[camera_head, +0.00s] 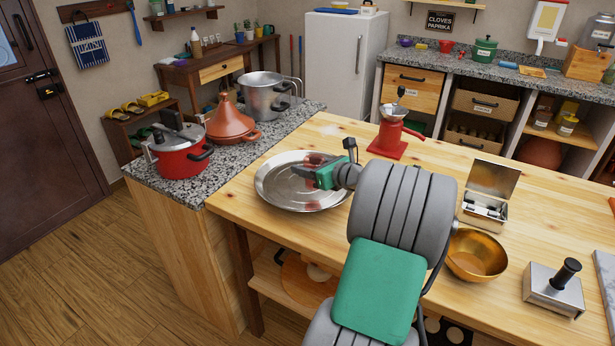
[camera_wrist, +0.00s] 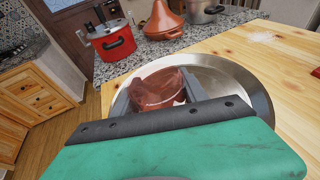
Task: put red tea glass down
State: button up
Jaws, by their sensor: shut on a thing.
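In the head view the glass (camera_head: 314,159) shows only in part, behind the fingers, and reddish patches appear on the tray. The tray (camera_wrist: 258,100) also surrounds the glass in the wrist view. I cannot tell whether the glass touches the tray.
A red pot (camera_head: 180,158), a terracotta tagine (camera_head: 231,124) and a steel pot (camera_head: 266,97) stand on the granite counter beyond the tray. A red grinder (camera_head: 388,138), a metal box (camera_head: 484,208) and a brass bowl (camera_head: 476,256) stand right. Bare wood lies between tray and grinder.

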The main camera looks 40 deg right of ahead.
jog(key=shift+w+f, duration=0.15)
jog(key=shift+f, duration=1.55)
jog(key=shift+f, duration=0.1)
jog(key=o, duration=1.5)
jog(key=shift+c, duration=0.2)
jog(key=shift+s+d+r, duration=0.1)
jog(key=shift+s+r, duration=0.1)
jog(key=shift+s, duration=0.2)
jog(key=v, duration=1.1)
jog(key=shift+s+r, duration=0.1)
